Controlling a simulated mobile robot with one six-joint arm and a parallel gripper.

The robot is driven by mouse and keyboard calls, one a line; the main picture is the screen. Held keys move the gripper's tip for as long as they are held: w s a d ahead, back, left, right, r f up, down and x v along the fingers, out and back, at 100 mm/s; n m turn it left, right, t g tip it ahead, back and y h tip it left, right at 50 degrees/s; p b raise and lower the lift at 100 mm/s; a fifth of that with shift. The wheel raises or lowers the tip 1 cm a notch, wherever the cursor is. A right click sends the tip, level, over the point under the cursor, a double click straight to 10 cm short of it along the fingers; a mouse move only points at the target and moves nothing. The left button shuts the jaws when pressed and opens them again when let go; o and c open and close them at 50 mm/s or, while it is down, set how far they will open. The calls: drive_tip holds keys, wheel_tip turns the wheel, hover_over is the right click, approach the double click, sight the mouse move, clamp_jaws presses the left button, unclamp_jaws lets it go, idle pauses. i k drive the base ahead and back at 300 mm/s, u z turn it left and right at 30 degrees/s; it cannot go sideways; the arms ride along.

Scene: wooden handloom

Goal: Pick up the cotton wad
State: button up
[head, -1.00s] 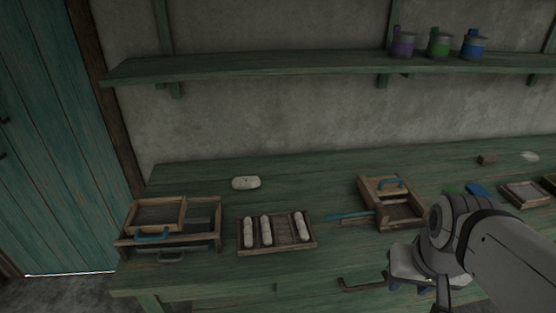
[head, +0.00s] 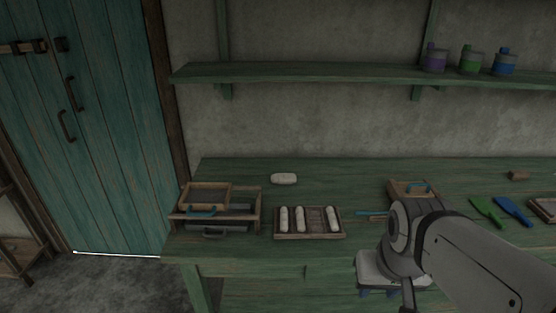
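A small white rounded lump (head: 284,178), which looks like the cotton wad, lies alone on the green workbench behind a wooden tray. My gripper (head: 380,292) is low in front of the bench's right part, well to the right of and nearer than the white lump. Its fingers are small, dark and partly hidden, so their opening cannot be told. Nothing is seen held in it.
A wooden box with a blue handle (head: 215,223) stands left of the tray. Another wooden box (head: 412,187) is partly hidden by my arm. Green (head: 486,211) and blue (head: 513,210) tools lie at right. A shelf (head: 320,72) with paint-coloured pots runs above. Bench around the lump is clear.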

sight(283, 178)
drive_tip(key=u, duration=0.1)
drive_tip(key=i, duration=1)
drive_tip(key=u, duration=0.05)
